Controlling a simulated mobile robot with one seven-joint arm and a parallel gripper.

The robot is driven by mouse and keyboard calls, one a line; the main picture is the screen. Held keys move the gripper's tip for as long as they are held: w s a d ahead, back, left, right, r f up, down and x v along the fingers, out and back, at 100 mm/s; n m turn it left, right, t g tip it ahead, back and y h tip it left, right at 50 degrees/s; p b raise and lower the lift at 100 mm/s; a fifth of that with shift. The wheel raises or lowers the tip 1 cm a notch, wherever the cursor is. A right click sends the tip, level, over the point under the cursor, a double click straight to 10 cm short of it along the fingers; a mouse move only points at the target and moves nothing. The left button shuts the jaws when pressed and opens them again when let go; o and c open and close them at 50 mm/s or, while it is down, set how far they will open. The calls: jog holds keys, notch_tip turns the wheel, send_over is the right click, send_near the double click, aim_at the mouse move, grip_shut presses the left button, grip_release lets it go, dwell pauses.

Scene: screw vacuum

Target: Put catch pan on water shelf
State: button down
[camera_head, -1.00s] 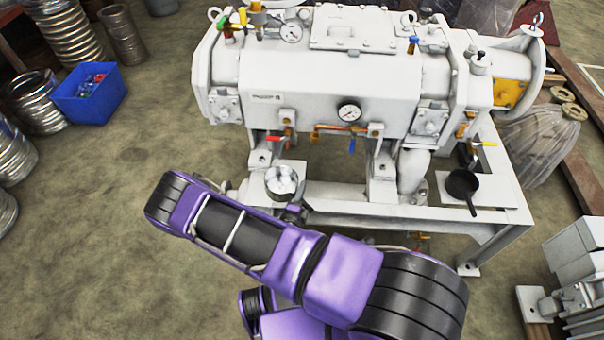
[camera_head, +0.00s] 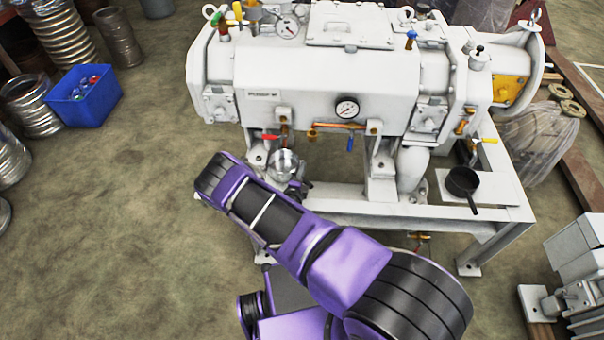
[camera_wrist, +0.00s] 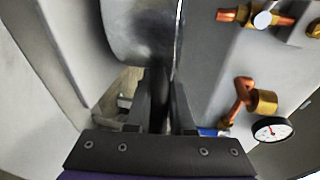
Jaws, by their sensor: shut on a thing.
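A round silvery pan (camera_head: 284,165) is at the front left of the white machine, in the head view. In the wrist view its grey bowl (camera_wrist: 138,35) shows close up at the top, on edge. My gripper (camera_wrist: 160,98) is shut on its dark handle (camera_wrist: 157,78). In the head view my gripper (camera_head: 300,188) is small and partly hidden by my arm. A black pan (camera_head: 463,182) with a handle lies on a light shelf plate (camera_head: 500,190) at the machine's right. I cannot tell which ledge is the water shelf.
The white machine (camera_head: 320,75) stands on a frame (camera_head: 430,210) with legs. A pressure gauge (camera_head: 347,107) and copper pipes (camera_head: 330,127) stick out of its front, and the gauge also shows in the wrist view (camera_wrist: 273,129). A blue bin (camera_head: 85,97) is far left.

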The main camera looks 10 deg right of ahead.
jog(key=shift+w+f, duration=0.2)
jog(key=shift+f, duration=0.3)
jog(key=shift+f, duration=0.1)
jog(key=c, duration=1.2)
grip_release()
jog(key=shift+f, duration=0.15)
jog(key=shift+c, duration=0.2)
jog(key=o, duration=0.5)
jog(key=shift+c, duration=0.2)
jog(key=shift+s+a+r, duration=0.1)
jog(key=shift+s+r, duration=0.15)
jog(key=shift+r, duration=0.1)
jog(key=p+v, duration=0.1)
jog(key=v, duration=1)
jog(key=shift+s+p, duration=0.25)
jog(key=shift+p, duration=0.1)
